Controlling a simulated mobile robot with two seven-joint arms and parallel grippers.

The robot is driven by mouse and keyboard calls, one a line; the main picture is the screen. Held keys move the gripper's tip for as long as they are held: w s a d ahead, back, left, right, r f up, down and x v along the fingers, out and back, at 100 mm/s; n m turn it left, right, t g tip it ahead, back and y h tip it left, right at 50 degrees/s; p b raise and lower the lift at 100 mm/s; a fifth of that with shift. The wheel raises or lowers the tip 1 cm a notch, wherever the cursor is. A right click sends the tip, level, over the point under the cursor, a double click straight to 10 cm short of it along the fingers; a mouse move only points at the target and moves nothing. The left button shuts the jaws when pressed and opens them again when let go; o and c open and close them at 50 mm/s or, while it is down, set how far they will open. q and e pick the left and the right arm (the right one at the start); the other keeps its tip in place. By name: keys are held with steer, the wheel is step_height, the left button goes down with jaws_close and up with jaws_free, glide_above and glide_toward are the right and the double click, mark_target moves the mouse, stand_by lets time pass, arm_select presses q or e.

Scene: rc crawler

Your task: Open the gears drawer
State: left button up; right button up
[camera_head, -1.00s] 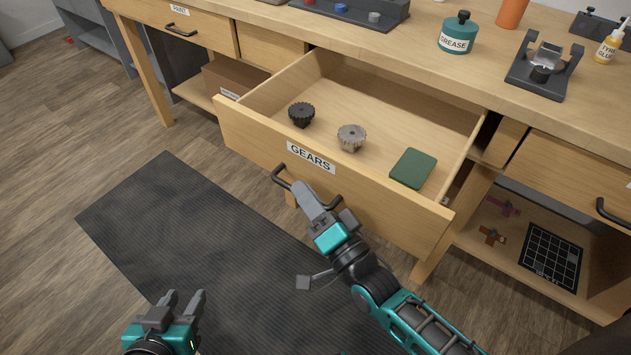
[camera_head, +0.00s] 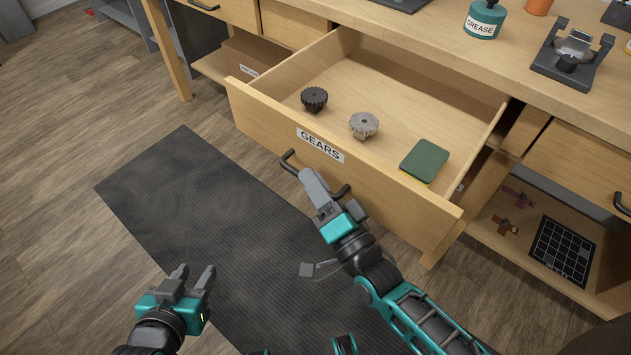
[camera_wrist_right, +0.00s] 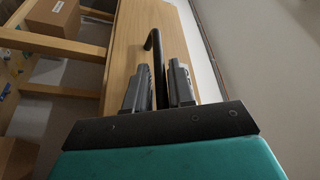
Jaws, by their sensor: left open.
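The wooden drawer labelled GEARS (camera_head: 320,145) stands pulled well out of the workbench. Inside lie a black gear (camera_head: 314,98), a grey gear (camera_head: 363,124) and a green-topped block (camera_head: 425,161). Its dark bar handle (camera_head: 288,158) is on the front panel, partly hidden by my right gripper (camera_head: 314,182). In the right wrist view the handle (camera_wrist_right: 154,42) passes between the two fingers of my right gripper (camera_wrist_right: 158,88), which are closed around it. My left gripper (camera_head: 197,277) is open and empty, above the floor at lower left, away from the drawer.
The workbench top (camera_head: 440,50) holds a teal grease pot (camera_head: 484,20) and a dark stand (camera_head: 567,58). A lower shelf (camera_head: 490,238) at right holds a black grid mat (camera_head: 562,250). A dark floor mat (camera_head: 200,200) lies clear in front of the drawer.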

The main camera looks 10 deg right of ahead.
arm_select(q)
steer(key=shift+a+r, duration=0.1)
arm_select(e)
steer(key=v, duration=1.3)
steer(key=shift+d+f, duration=0.1)
